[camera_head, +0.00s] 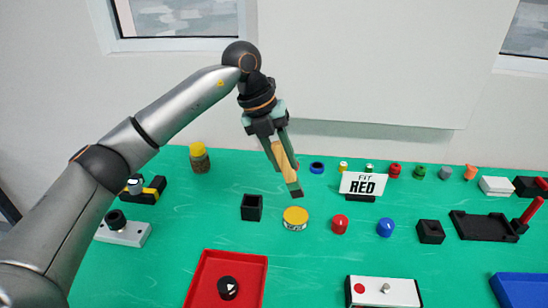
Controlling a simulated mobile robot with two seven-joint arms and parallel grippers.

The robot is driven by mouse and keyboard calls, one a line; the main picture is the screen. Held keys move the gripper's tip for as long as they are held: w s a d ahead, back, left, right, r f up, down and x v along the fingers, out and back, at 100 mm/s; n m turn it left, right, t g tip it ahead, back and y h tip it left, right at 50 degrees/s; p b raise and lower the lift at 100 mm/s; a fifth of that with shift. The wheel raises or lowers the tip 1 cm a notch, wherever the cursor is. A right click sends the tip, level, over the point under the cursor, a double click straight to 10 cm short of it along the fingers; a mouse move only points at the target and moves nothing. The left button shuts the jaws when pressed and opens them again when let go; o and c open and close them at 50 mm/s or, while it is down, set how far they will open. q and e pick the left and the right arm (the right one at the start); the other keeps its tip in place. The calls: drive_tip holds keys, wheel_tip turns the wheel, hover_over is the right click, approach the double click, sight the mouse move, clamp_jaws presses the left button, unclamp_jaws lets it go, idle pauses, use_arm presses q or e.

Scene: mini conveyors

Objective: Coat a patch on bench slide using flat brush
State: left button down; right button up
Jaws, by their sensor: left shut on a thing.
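My left gripper (279,146) is shut on the flat brush (284,160), which has a tan handle and a dark lower end. The brush points down and slightly right, its end just above a round tin with a yellow lid (295,217) in the picture; I cannot tell whether it touches anything. A black flat fixture with a raised rim (484,226) lies at the right beside a red handle; it may be the bench slide, but I cannot tell for sure. No coated patch can be made out. My right gripper is out of view.
A red tray (247,262) and white switch box (384,291) are in front. Small parts line the back.

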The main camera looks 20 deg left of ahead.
sight(287, 181)
use_arm(q)
wheel_tip(287, 181, down, 3)
drive_tip(key=shift+f+b, duration=0.2)
drive_tip(key=shift+b, duration=1)
wheel_tip(287, 181, down, 2)
drive_tip(key=shift+b, duration=0.8)
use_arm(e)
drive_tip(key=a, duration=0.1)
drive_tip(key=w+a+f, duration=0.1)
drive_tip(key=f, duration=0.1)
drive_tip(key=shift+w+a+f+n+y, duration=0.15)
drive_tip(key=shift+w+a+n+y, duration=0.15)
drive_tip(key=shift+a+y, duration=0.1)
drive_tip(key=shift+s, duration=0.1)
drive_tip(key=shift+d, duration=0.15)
use_arm(q)
drive_tip(key=shift+f, duration=0.5)
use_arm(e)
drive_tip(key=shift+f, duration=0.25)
use_arm(q)
drive_tip(key=shift+f, duration=0.1)
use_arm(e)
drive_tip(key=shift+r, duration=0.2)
